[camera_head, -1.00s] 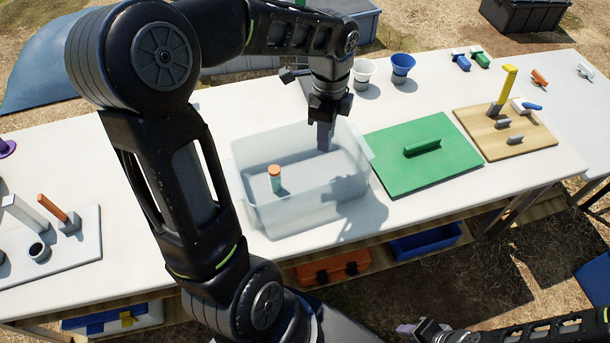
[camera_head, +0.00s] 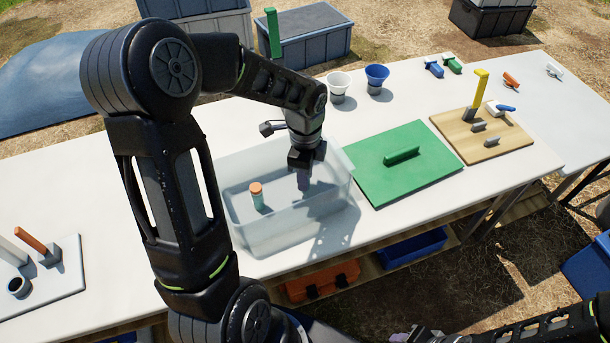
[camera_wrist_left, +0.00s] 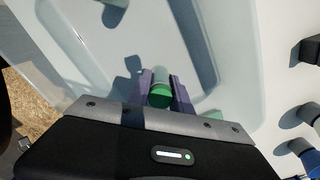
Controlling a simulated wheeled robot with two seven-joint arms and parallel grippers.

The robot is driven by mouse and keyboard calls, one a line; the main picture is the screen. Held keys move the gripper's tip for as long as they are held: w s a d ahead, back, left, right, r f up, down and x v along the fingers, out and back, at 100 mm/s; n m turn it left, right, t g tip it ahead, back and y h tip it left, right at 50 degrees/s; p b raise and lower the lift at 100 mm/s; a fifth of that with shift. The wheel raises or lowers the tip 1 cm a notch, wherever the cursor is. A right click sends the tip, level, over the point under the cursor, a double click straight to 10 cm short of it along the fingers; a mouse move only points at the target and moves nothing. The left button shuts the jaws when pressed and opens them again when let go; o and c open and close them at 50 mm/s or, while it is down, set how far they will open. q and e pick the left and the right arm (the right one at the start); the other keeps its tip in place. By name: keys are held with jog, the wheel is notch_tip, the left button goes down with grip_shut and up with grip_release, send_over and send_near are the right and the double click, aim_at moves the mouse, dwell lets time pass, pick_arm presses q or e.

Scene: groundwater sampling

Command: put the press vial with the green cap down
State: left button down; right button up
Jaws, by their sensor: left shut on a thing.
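My left gripper (camera_head: 304,184) reaches down inside a clear plastic bin (camera_head: 268,244) on the white table. In the left wrist view its purple fingers (camera_wrist_left: 160,88) are shut on the press vial with the green cap (camera_wrist_left: 160,96). The vial is hidden in the head view. I cannot tell whether its bottom touches the bin floor. A vial with an orange cap (camera_head: 257,194) stands upright in the bin, left of my left gripper. My right gripper (camera_head: 402,337) is partly in view at the bottom edge, away from the table; its jaws are unclear.
A green board with a handle (camera_head: 385,180) lies right of the bin. A wooden board (camera_head: 455,135) with tools is farther right. A white cup (camera_head: 339,83) and a blue cup (camera_head: 376,76) stand behind. A grey holder board (camera_head: 68,292) is at left.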

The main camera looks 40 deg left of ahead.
pick_arm(q)
jog(key=shift+f, duration=0.2)
jog(key=shift+f, duration=0.15)
jog(key=c, duration=1.2)
grip_release()
jog(key=shift+o, duration=0.2)
notch_tip(320, 180, up, 12)
jog(key=shift+r, duration=0.25)
